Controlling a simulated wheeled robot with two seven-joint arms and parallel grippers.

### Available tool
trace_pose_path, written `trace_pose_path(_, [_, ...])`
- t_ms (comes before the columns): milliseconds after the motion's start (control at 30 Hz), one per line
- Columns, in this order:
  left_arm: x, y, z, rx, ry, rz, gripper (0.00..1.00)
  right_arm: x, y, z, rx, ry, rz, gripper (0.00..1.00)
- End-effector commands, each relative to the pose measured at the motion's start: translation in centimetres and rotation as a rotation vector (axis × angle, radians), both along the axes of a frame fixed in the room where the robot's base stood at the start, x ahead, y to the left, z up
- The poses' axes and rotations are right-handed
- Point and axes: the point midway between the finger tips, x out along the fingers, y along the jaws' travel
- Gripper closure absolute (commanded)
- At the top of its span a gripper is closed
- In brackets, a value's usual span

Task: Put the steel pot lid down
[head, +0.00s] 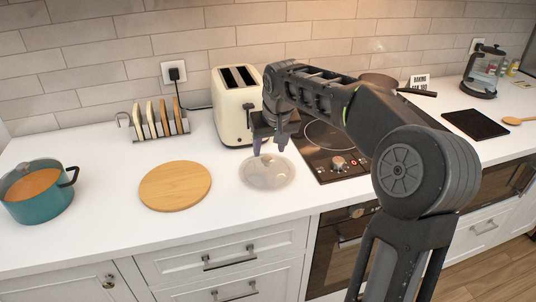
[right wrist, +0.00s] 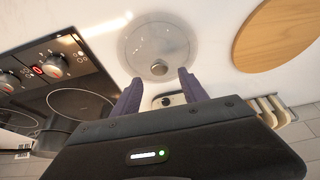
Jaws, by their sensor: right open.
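The steel pot lid (head: 270,178) lies on the white counter between the round wooden board and the hob. It looks pale and see-through, with a small knob in its middle. In the right wrist view the lid (right wrist: 140,45) shows whole, with its grey knob (right wrist: 158,67) facing the fingers. My right gripper (head: 270,145) is above the lid, fingers pointing down and apart. In the wrist view its purple-grey fingers (right wrist: 160,88) are open with nothing between them, just short of the knob. My left gripper is not in view.
The cream toaster (head: 236,108) stands close behind the lid. The wooden board (head: 175,186) is left of it, the hob (head: 335,150) right. A teal pot (head: 40,200) stands far left, a toast rack (head: 160,125) behind the board. Counter in front of the lid is clear.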

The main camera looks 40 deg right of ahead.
Motion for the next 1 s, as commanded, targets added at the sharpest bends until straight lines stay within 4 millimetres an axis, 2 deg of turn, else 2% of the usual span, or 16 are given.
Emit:
trace_pose_path(33, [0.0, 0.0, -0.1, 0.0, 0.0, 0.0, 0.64, -0.4, 0.2, 1.1, -0.002, -0.005, 0.0, 0.49])
trace_pose_path(200, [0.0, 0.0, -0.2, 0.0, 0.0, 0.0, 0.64, -1.7, 0.6, 4.3, 0.0, -0.003, 0.001, 0.49])
trace_pose_path(400, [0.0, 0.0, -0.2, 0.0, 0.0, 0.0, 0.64, -2.5, 0.9, 6.4, 0.0, 0.0, 0.001, 0.49])
trace_pose_path(1000, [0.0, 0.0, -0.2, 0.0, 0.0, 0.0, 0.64, -2.7, 0.9, 6.7, 0.0, 0.001, 0.0, 0.49])
